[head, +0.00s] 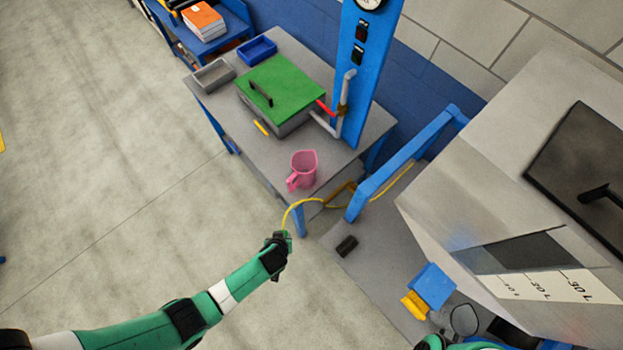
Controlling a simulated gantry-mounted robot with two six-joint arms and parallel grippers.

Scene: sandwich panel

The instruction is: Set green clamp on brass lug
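My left arm comes in from the lower left, and its dark gripper (281,242) is over the floor, left of the grey platform. A small green patch shows at the gripper, where a yellow cable (291,210) ends; it may be the green clamp, but it is too small to be sure. The cable curves up and right past a brown-orange piece (342,190). I cannot make out the brass lug for certain; a brass-coloured fitting (343,109) sits on the pipe at the blue panel. Only green parts of my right arm show at the bottom edge; its fingers are not clear.
A grey table (235,128) holds a green-lidded box (281,93), blue tray (257,50), grey tray (214,75) and pink jug (302,170). A blue rail (405,163) and large grey cabinet (480,190) stand right. A black block (346,246) and blue-yellow object (431,287) lie nearer.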

